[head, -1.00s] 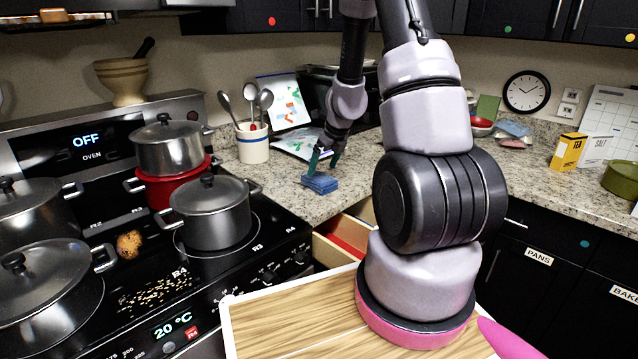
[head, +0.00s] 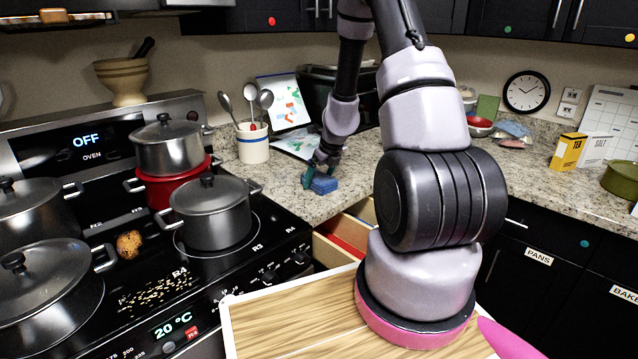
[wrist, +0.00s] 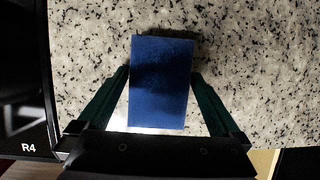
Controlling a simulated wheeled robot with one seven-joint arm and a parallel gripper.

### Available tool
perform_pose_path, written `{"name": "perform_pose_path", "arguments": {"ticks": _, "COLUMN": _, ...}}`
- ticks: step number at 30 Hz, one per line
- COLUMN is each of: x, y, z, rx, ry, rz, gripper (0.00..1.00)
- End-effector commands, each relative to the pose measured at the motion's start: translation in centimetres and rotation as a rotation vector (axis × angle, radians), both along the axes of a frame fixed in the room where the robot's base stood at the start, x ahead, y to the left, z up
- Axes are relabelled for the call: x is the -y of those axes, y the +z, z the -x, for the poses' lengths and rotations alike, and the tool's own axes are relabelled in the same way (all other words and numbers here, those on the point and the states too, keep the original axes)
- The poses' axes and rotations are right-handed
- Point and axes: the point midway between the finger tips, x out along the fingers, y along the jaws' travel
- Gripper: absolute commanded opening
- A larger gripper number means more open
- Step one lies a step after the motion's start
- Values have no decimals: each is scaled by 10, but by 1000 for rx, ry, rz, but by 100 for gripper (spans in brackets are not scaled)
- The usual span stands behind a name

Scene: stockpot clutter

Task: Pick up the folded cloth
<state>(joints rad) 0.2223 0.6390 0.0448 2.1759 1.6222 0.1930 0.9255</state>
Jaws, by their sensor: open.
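The folded cloth (head: 322,185) is a small blue block-like bundle on the granite counter, near the counter's front edge. In the wrist view the cloth (wrist: 161,82) lies between the two green fingers of my gripper (wrist: 160,95). The fingers are open, one on each side, with a narrow gap at each. In the head view my gripper (head: 318,174) is low at the cloth, and one green finger shows at its left. The far finger is mostly hidden there.
The stove (wrist: 25,90) borders the counter on the left, with a grey lidded pot (head: 212,215) nearby. A utensil crock (head: 253,143) and a leaning tablet (head: 285,101) stand behind. An open drawer (head: 338,250) is below the counter edge.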

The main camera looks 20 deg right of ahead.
Motion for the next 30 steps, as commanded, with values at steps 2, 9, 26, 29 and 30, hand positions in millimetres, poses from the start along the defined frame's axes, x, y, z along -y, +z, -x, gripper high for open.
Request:
{"name": "perform_pose_path", "arguments": {"ticks": 2, "x": 0, "y": -1, "z": 0, "rx": -1, "ry": 0, "rz": -1, "gripper": 100}}
{"name": "perform_pose_path", "arguments": {"ticks": 9, "x": -1, "y": -4, "z": 0, "rx": -1, "ry": 0, "rz": -1, "gripper": 96}}
{"name": "perform_pose_path", "arguments": {"ticks": 26, "x": 0, "y": -1, "z": 0, "rx": 1, "ry": 0, "rz": 0, "gripper": 31}}
{"name": "perform_pose_path", "arguments": {"ticks": 29, "x": 0, "y": 3, "z": 0, "rx": 1, "ry": 1, "rz": 0, "gripper": 31}}
{"name": "perform_pose_path", "arguments": {"ticks": 30, "x": 0, "y": 5, "z": 0, "rx": 1, "ry": 2, "rz": 0, "gripper": 31}}
